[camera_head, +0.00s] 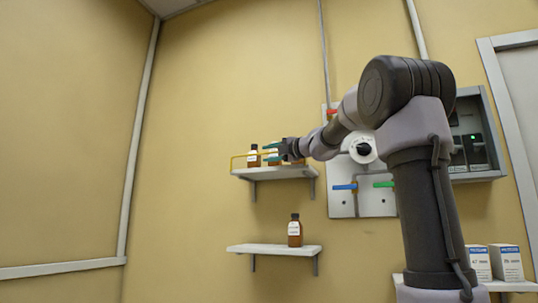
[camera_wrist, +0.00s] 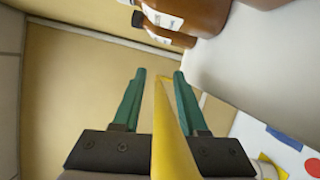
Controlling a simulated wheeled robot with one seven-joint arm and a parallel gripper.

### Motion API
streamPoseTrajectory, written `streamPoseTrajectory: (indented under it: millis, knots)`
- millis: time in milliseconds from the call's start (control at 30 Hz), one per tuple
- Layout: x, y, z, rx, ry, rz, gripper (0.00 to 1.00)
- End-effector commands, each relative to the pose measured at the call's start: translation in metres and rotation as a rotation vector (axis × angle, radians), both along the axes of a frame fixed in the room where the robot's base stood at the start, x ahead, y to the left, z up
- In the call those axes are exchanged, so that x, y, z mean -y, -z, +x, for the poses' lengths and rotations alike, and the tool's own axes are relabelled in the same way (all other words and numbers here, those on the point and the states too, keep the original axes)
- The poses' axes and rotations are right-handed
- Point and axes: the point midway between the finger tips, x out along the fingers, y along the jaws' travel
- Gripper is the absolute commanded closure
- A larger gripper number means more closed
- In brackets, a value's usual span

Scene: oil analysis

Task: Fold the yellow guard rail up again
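The yellow guard rail (camera_head: 232,160) shows at the left end of the upper shelf (camera_head: 270,173), its visible part standing above the shelf's level. The rest of it is hidden by my arm or too small to make out. My gripper (camera_head: 269,153) is at the shelf's front, level with the bottles. In the wrist view the rail (camera_wrist: 172,130) runs between the two green fingers of my gripper (camera_wrist: 160,75). The fingers are apart. The rail lies close to the right finger, with a clear gap to the left one; whether it touches is unclear.
Brown bottles (camera_head: 253,156) stand on the upper shelf, close beyond the fingers in the wrist view (camera_wrist: 200,15). A lower shelf (camera_head: 265,249) holds one brown bottle (camera_head: 295,231). A valve panel (camera_head: 342,203) with coloured handles is right of the shelves, partly behind my arm.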

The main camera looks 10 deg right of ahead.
Motion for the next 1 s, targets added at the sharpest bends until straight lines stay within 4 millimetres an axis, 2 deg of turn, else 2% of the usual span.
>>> streamPoseTrajectory:
  millis: [233,700,1000]
  knots:
    - [0.004,0.000,-0.006,0.001,0.001,-0.001,0.58]
    - [0.049,0.006,-0.078,0.002,0.002,0.000,0.58]
    - [0.057,0.008,-0.092,0.000,0.000,0.000,0.58]
